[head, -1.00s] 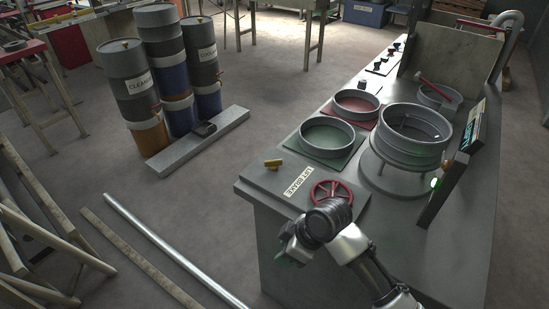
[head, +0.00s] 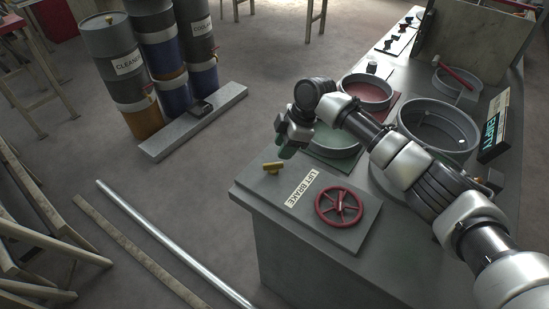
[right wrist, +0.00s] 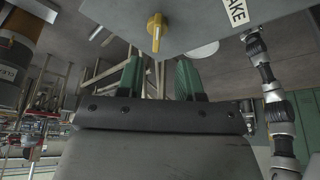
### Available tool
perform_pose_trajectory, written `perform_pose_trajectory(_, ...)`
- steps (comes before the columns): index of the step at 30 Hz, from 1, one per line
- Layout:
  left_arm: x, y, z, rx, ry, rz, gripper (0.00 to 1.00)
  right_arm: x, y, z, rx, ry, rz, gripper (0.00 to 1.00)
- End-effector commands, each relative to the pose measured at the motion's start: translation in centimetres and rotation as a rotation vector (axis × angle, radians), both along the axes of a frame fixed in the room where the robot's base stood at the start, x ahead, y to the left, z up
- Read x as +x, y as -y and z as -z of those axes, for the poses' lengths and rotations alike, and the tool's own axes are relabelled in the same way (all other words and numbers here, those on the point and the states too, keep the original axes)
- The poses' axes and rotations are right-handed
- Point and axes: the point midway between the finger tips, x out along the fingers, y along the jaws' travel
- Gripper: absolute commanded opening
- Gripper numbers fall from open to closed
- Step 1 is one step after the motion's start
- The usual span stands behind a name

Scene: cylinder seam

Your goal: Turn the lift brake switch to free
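The lift brake switch is a small yellow handle (head: 273,167) on the near left corner of the grey bench, beside the white "LIFT BRAKE" label (head: 303,188). My right gripper (head: 286,150) is just beyond and above the switch, pointing down, apart from it in the picture. In the right wrist view the yellow switch (right wrist: 157,30) stands out from the grey panel, past the fingertips. The two green fingers (right wrist: 160,80) there are spread with nothing between them. My left gripper does not show in the head view.
A red handwheel (head: 339,206) is right of the label. A green-based ring (head: 335,143) and red-based ring (head: 367,92) stand behind. A screen (head: 492,128) reads "EMPTY". Drums (head: 125,70) stand on the floor at left; a metal pipe (head: 170,240) lies below.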

Motion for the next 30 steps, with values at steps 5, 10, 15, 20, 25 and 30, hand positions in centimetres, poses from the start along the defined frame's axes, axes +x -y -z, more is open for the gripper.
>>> perform_pose_trajectory(5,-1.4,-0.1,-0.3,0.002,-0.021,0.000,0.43,-0.3,-1.3,3.2,-0.001,-0.004,0.000,0.36)
perform_pose_trajectory(10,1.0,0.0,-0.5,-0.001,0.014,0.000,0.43,-0.4,-2.2,5.2,0.000,-0.002,0.001,0.36)
perform_pose_trajectory(15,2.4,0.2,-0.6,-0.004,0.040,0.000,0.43,-0.4,-2.5,6.0,0.000,0.000,0.001,0.36)
perform_pose_trajectory(20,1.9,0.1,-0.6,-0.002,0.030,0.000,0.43,-0.4,-2.5,6.1,0.000,0.001,0.001,0.36)
perform_pose_trajectory(25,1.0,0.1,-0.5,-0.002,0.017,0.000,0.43,-0.4,-2.5,6.1,0.000,0.000,0.001,0.24)
perform_pose_trajectory(30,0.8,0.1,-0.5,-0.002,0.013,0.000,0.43,-0.4,-2.5,6.1,0.000,0.000,0.001,0.00)
